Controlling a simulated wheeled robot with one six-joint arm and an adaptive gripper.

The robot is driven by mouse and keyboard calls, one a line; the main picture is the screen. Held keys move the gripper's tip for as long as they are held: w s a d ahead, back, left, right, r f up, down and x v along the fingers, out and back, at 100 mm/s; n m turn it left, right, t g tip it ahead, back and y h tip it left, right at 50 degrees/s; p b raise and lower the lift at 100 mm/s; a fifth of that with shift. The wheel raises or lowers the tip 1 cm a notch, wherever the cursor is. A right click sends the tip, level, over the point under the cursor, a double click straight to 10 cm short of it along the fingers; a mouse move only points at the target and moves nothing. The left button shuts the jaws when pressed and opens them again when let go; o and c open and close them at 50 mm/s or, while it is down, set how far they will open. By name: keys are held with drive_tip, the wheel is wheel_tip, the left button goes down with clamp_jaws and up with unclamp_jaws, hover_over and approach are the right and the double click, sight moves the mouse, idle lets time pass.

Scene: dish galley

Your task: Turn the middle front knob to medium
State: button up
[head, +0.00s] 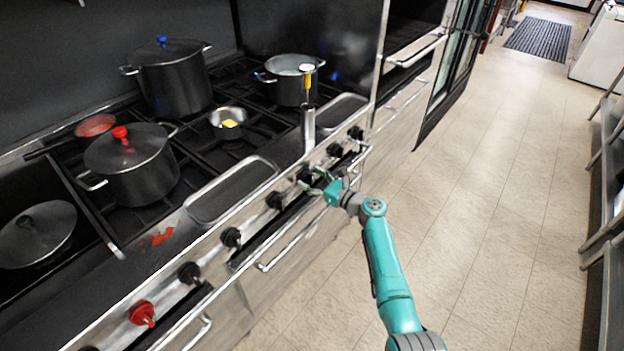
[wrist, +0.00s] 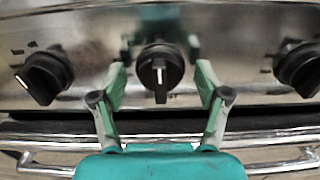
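A black front knob (wrist: 160,72) is centred ahead of my gripper in the wrist view. Its grip bar is vertical, with a white line on its lower part. My gripper (wrist: 160,82) is open, with one finger to the left and one to the right of this knob, and gaps show on both sides. I cannot tell how far the fingertips reach along it. In the head view my gripper (head: 318,184) is at the stove's front panel, beside a black knob (head: 304,175) that it partly hides.
Black knobs flank it left (wrist: 44,76) and right (wrist: 300,68). A red knob (head: 142,313) is farther along the panel. A metal rail (head: 290,243) runs below the knobs. Pots, including a red-knobbed one (head: 130,170), stand on the stove. The floor (head: 480,200) at right is clear.

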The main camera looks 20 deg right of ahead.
drive_tip(key=c, duration=0.9)
drive_tip(key=shift+n, duration=0.3)
drive_tip(key=n, duration=0.6)
drive_tip(key=shift+s+a, duration=0.1)
drive_tip(key=shift+a, duration=0.05)
drive_tip(key=n, duration=0.7)
drive_tip(key=shift+a+f, duration=0.1)
drive_tip(key=o, duration=1.2)
drive_tip(key=shift+c, duration=0.2)
